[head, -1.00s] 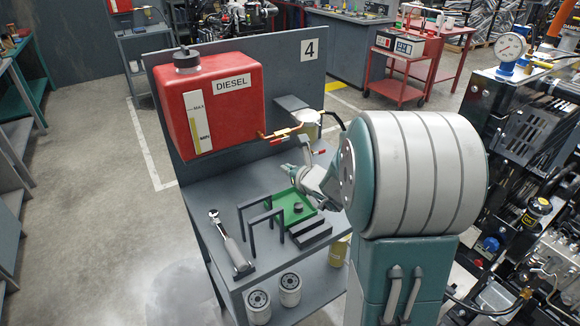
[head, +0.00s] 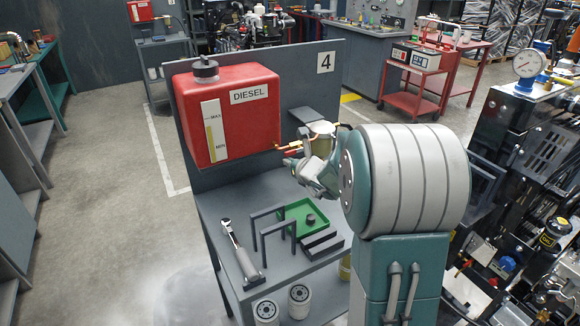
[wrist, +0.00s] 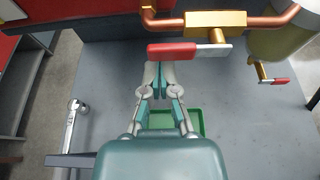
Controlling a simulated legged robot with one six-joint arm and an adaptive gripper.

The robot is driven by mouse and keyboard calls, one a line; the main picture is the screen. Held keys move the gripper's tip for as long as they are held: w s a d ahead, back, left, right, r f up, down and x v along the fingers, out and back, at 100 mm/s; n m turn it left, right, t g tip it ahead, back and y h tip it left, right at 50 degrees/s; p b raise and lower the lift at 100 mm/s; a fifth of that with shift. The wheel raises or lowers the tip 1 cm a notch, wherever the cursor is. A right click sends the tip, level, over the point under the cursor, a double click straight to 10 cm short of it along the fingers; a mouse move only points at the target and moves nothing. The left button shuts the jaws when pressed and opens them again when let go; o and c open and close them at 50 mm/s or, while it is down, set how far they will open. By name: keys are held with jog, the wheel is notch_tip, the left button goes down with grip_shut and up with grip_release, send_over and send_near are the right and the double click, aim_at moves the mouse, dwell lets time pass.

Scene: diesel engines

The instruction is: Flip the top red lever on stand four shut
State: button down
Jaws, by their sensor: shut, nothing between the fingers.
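The top red lever (wrist: 172,50) has a red grip and a bare metal end under the brass valve (wrist: 215,19). It lies roughly parallel to the copper pipe in the wrist view. A second, smaller red lever (wrist: 279,81) sits lower right, below the filter bowl (wrist: 279,43). My gripper (wrist: 158,68) is shut and empty, its tips just below the top lever's red grip in the picture; I cannot tell whether they touch. In the head view my gripper (head: 287,164) is beside the valve, right of the red diesel tank (head: 232,110), and hides the lower lever. The stand carries a "4" sign (head: 325,63).
On the stand's shelf (head: 213,207) are a green tray (head: 285,214), dark handle-shaped bars (head: 262,232) and a ratchet (head: 240,252). White canisters (head: 299,300) stand below. The back panel (head: 305,75) is close behind the valve. An engine (head: 520,150) stands at right.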

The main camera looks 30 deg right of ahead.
jog(key=shift+a+r+m+y, duration=0.1)
jog(key=shift+r+m+y, duration=0.4)
jog(key=shift+m, duration=0.4)
dwell(0.4)
jog(key=shift+r+m+y, duration=0.55)
jog(key=shift+m+y, duration=0.05)
jog(key=shift+m, duration=0.3)
jog(key=r+m+y, duration=0.1)
jog(key=m, duration=0.2)
jog(key=d+r+m+t+y, duration=0.1)
jog(key=m, duration=0.2)
jog(key=d+r+m+t+y, duration=0.1)
jog(key=m, duration=0.1)
jog(key=shift+d+r+m+y, duration=0.15)
jog(key=shift+r+m+y, duration=0.15)
jog(key=shift+r+m, duration=0.1)
jog(key=shift+f, duration=0.15)
